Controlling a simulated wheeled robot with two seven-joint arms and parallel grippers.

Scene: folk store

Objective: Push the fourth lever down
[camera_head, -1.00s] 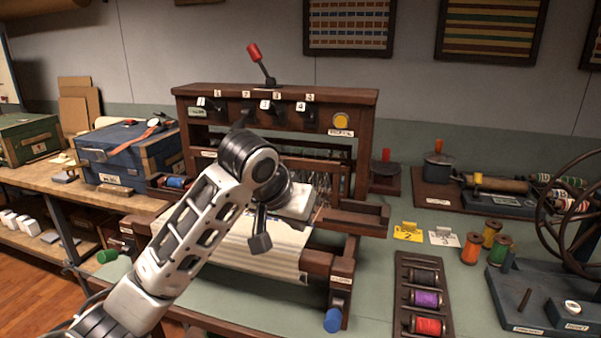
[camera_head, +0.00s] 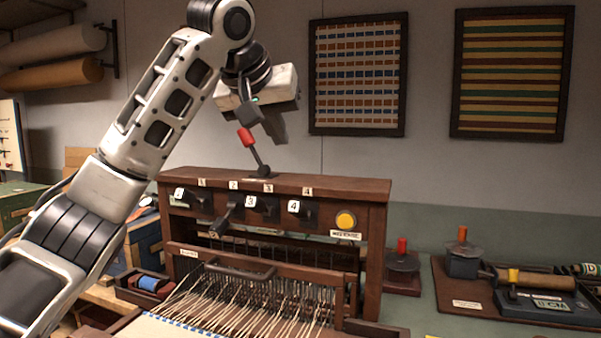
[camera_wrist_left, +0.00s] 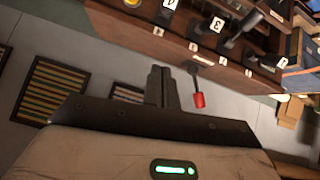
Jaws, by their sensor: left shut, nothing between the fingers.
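A wooden loom (camera_head: 345,188) stands on the bench with numbered dark levers along its upper front. The fourth lever (camera_head: 309,214) is the rightmost, beside a white tag marked 4, left of a yellow button. Lever two (camera_head: 225,217) juts out lower than its neighbours. In the wrist view, the fourth lever (camera_wrist_left: 164,16) shows at the top edge. My left gripper (camera_head: 278,130) is shut and empty, above the loom's top, near a red-knobbed lever (camera_head: 247,138). In the wrist view its closed fingers (camera_wrist_left: 162,88) are left of the red knob (camera_wrist_left: 198,100). My right gripper is out of view.
The yellow release button (camera_head: 346,220) is right of the fourth lever. Warp threads (camera_head: 255,305) stretch out below the levers. A red-knobbed device (camera_head: 402,265) stands right of the loom. Two framed textiles hang on the wall behind. Space in front of the fourth lever is clear.

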